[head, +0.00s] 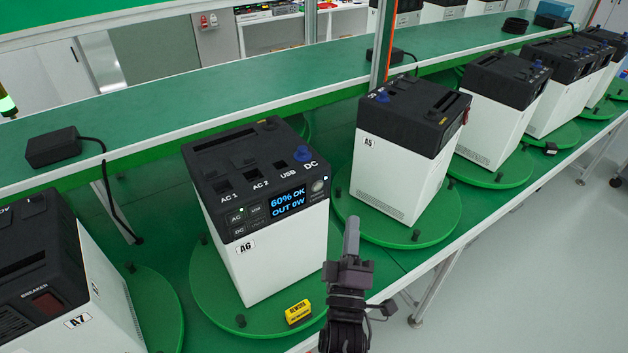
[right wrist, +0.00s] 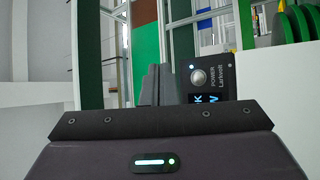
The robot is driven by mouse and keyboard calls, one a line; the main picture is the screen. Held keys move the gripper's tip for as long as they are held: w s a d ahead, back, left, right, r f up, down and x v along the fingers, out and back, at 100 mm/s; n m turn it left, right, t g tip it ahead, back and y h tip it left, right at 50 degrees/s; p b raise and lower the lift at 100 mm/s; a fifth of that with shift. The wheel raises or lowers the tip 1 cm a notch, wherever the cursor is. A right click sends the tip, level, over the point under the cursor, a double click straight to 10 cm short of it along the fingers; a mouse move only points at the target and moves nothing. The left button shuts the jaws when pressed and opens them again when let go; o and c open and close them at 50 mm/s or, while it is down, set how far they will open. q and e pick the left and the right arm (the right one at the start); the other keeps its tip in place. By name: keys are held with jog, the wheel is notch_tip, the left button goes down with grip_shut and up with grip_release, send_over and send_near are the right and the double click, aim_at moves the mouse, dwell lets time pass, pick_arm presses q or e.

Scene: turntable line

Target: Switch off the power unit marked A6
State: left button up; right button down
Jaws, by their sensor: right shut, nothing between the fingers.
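The power unit marked A6 (head: 285,250) stands upright on a green round turntable (head: 215,295), white below with a black top. Its lit screen (head: 288,201) reads "60% OK" and "OUT 0W". A round power button (head: 318,186) sits right of the screen. In the right wrist view the silver button (right wrist: 198,77), marked POWER, has a small lit light beside it. My right gripper (head: 351,237) is shut and empty, in front of the unit's right side and below the button. In the right wrist view its fingers (right wrist: 157,84) appear left of the button, apart from it. My left gripper is out of view.
A yellow block (head: 298,312) lies on the turntable's front edge. Unit A7 (head: 75,280) stands at the left, unit A5 (head: 400,165) at the right, with several more units beyond. A green shelf (head: 200,95) with black adapters (head: 53,147) runs behind. The floor at right is clear.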

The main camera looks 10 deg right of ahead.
jog(key=shift+s, duration=0.1)
jog(key=b, duration=0.4)
send_near(326, 176)
jog(key=w+d+r, duration=0.2)
jog(key=shift+w+a, duration=0.15)
jog(key=shift+w, duration=0.35)
jog(key=shift+w, duration=0.1)
dwell(1.6)
jog(key=shift+w+a, duration=0.15)
jog(key=shift+w, duration=0.15)
